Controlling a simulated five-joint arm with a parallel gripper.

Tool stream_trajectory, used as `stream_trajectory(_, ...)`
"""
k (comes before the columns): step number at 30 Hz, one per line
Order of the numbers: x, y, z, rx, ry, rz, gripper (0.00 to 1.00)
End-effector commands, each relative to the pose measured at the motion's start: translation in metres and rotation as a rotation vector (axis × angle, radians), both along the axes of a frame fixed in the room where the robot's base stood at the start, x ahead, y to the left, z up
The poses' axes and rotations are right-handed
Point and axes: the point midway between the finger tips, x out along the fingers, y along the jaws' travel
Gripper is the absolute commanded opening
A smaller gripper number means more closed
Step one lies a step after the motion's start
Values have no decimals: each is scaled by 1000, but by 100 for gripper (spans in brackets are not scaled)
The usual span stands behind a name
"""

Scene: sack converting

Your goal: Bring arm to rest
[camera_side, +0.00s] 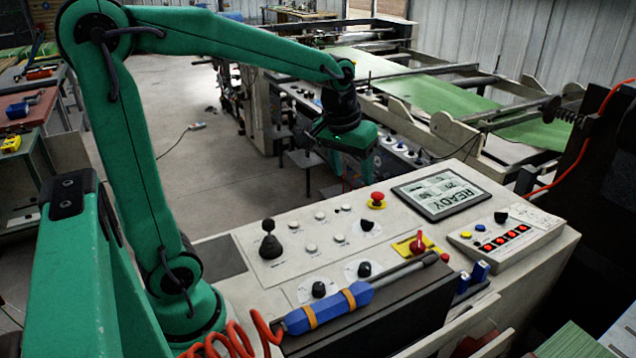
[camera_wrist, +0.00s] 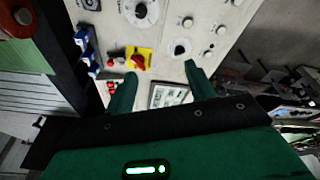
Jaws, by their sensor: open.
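My green arm reaches over the console from the left in the side view. My gripper (camera_side: 345,168) hangs above the floor just past the far edge of the control console (camera_side: 225,226), apart from it. In the wrist view my gripper (camera_wrist: 160,82) shows two green fingers spread apart with nothing between them. The console's panel and its display screen (camera_side: 441,193) lie beyond the fingers; the screen reads READY. In the side view the fingertips are dark and hard to make out.
The console carries a black joystick (camera_side: 270,241), a red mushroom button (camera_side: 377,200), a red switch on a yellow plate (camera_side: 417,243) and several knobs. A blue tool (camera_side: 330,308) with a red coiled hose lies at the front. A machine with green sheet (camera_side: 420,95) stands behind. Open floor (camera_side: 190,160) is at left.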

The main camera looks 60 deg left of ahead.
Motion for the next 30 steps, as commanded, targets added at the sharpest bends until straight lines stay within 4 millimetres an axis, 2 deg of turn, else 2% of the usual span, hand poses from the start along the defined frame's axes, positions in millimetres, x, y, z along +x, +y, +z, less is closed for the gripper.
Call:
stream_trajectory(8,-50,-21,20,34,-82,-130,55)
stream_trajectory(18,-107,-39,23,80,-177,-282,55)
stream_trajectory(24,-130,-45,19,103,-219,-351,55)
stream_trajectory(30,-140,-48,16,112,-235,-379,55)
